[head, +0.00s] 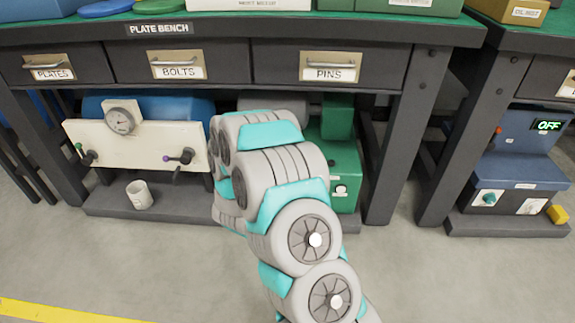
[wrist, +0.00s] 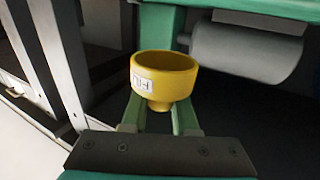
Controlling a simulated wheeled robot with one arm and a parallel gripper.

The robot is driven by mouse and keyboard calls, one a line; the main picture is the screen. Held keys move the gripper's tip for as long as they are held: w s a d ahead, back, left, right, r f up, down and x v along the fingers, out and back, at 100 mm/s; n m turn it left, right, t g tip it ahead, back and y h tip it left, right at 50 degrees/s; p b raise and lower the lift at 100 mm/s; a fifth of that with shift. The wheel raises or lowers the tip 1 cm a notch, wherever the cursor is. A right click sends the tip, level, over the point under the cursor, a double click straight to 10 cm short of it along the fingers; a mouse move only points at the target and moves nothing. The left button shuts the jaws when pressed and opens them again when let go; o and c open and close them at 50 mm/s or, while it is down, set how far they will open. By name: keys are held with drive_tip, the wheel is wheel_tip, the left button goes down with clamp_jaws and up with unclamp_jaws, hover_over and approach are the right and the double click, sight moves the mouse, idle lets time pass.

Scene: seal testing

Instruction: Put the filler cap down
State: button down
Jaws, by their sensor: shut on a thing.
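The filler cap (wrist: 178,75) is a yellow, cup-shaped piece with a wide round rim, a narrower stem and a small white label. In the wrist view it sits between the two green fingers of my gripper (wrist: 158,112), which are shut on its stem. The cap is clear of any surface that I can make out. In the head view my own arm reaches toward the lower shelf of the bench and hides both the gripper and the cap.
The plate bench (head: 300,30) has labelled drawers above a lower shelf (head: 105,203). A grey cylinder (wrist: 245,55) is close by in the wrist view.

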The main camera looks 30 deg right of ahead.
drive_tip(key=w+d, duration=0.1)
drive_tip(key=w, duration=0.4)
drive_tip(key=w+d+f, duration=0.1)
drive_tip(key=w+d, duration=0.1)
drive_tip(key=w, duration=0.3)
drive_tip(key=w+d+b, duration=0.1)
drive_tip(key=w+d, duration=0.1)
drive_tip(key=w, duration=0.3)
drive_tip(key=shift+f, duration=0.2)
drive_tip(key=shift+w+f, duration=0.2)
drive_tip(key=shift+f, duration=0.1)
drive_tip(key=shift+f+b, duration=0.4)
drive_tip(key=shift+f, duration=1.05)
drive_tip(key=shift+f, duration=0.15)
drive_tip(key=c, duration=0.7)
unclamp_jaws()
